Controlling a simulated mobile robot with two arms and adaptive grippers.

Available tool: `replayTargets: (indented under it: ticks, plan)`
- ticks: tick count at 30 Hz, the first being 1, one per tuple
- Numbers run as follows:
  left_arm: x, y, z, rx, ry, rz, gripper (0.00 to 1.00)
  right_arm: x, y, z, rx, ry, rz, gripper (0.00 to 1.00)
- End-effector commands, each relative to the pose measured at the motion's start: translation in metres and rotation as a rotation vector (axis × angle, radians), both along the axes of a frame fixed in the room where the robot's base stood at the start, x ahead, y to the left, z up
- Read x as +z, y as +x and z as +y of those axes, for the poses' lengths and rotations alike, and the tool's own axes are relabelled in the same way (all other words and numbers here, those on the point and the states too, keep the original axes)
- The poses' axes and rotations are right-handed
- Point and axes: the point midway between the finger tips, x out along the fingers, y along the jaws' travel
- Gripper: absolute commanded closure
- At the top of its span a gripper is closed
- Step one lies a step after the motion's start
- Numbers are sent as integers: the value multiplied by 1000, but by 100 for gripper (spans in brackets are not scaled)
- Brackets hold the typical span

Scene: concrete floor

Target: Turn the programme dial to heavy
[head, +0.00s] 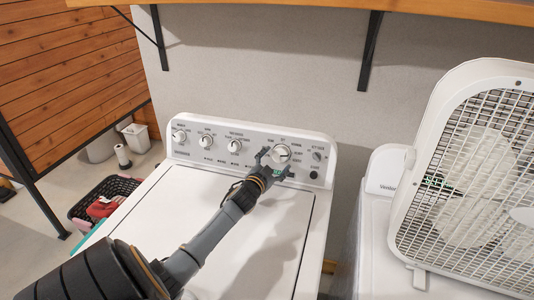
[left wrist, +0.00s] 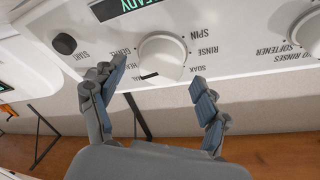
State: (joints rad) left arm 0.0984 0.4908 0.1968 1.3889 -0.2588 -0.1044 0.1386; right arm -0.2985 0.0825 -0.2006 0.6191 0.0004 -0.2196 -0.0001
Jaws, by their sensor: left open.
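The programme dial (head: 281,153) is a round white knob on the right part of the white washing machine's control panel (head: 262,136). The dial also shows large in the left wrist view (left wrist: 162,58), upside down. Its dark pointer line faces the lower edge of that picture, between the GENTLE and SOAK labels. My left gripper (head: 274,165) is open in front of the dial. Its two fingers (left wrist: 158,80) stand apart on either side of the knob's lower part, seemingly without touching. My right gripper is out of view.
A lit display reading READY (left wrist: 122,6) and a dark START button (left wrist: 63,44) are beside the dial. More knobs (head: 206,142) line the panel's left. A white box fan (head: 470,170) stands at right. A wooden shelf (head: 300,10) hangs above. A basket (head: 105,195) sits on the floor.

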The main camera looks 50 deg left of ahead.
Motion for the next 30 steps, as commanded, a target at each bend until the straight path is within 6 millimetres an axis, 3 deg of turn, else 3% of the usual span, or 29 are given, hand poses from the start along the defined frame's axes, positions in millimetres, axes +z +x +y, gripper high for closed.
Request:
replayTargets:
  ticks: [6,13,18,30]
  plan:
    - [1,-46,-16,-2,0,3,25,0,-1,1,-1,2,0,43]
    - [3,-82,-28,-1,-1,3,25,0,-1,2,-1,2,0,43]
    - [4,-92,-31,0,0,2,25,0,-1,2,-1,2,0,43]
    - [5,-93,-31,0,0,2,25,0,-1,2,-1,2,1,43]
